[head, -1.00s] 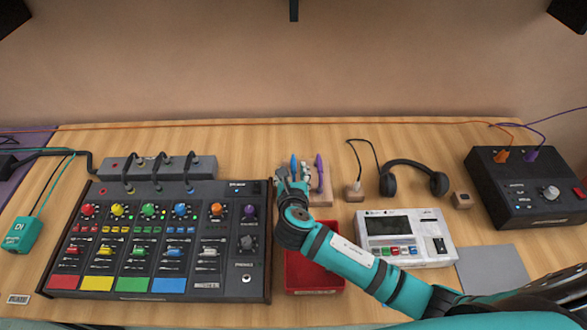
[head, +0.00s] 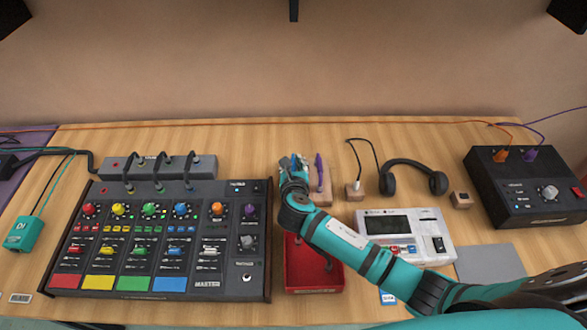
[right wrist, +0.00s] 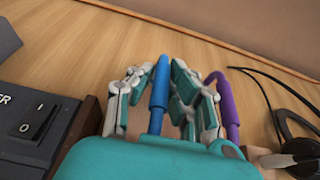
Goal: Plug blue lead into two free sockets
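The blue lead (right wrist: 158,98) shows in the right wrist view as an upright blue plug between the fingers of my right gripper (right wrist: 162,85). The fingers stand on both sides of it, with a gap on its left; it sits close to the right finger. In the head view the right gripper (head: 292,163) covers most of the blue lead and part of the wooden stand (head: 325,198). The mixer (head: 160,240) lies left, and the black box (head: 515,190) with orange and purple plugs lies right. Its free sockets cannot be made out. My left gripper is out of view.
A purple lead (head: 320,172) stands just right of the gripper. A red tray (head: 300,282) is under my right arm. A grey patch bay (head: 205,167) sits behind the mixer.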

